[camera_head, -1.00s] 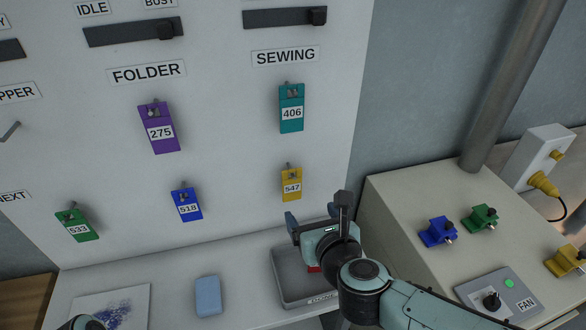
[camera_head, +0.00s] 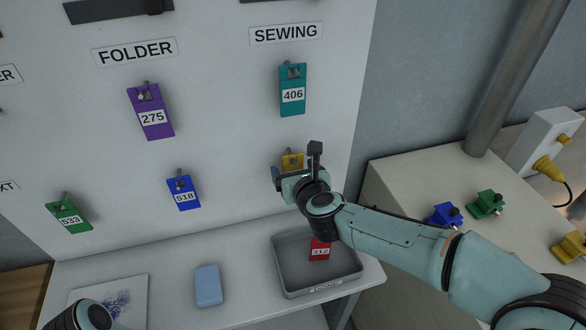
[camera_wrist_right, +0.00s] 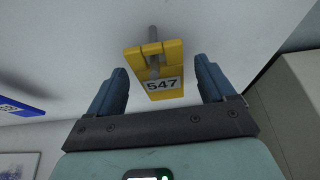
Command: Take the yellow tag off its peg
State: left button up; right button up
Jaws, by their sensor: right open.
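The yellow tag (camera_head: 292,160), numbered 547, hangs on its peg on the white panel below the teal tag 406. In the head view my right gripper (camera_head: 296,170) is in front of it and hides its lower part. In the right wrist view the yellow tag (camera_wrist_right: 156,72) hangs from a grey peg (camera_wrist_right: 153,45). There my right gripper (camera_wrist_right: 160,88) is open, with one blue finger on each side of the tag and gaps between. My left gripper is not in view; only a dark part of my left arm shows at the bottom left.
A grey tray (camera_head: 290,285) holding a red tag (camera_head: 319,250), numbered 312, stands on the shelf below. A light blue block (camera_head: 208,286) lies beside it. Other tags, such as the blue tag (camera_head: 183,192), hang to the left. A beige cabinet (camera_head: 410,185) stands right.

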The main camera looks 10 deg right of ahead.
jog(key=shift+x, duration=0.85)
jog(key=c, duration=1)
jog(key=shift+c, duration=0.2)
jog(key=shift+r+p, duration=0.3)
jog(key=shift+r, duration=0.15)
jog(key=shift+s, duration=0.15)
jog(key=s+b, duration=0.1)
jog(key=s, duration=0.7)
jog(key=shift+s+b, duration=0.35)
jog(key=shift+s, duration=0.05)
jog(key=shift+d, duration=0.1)
dwell(0.6)
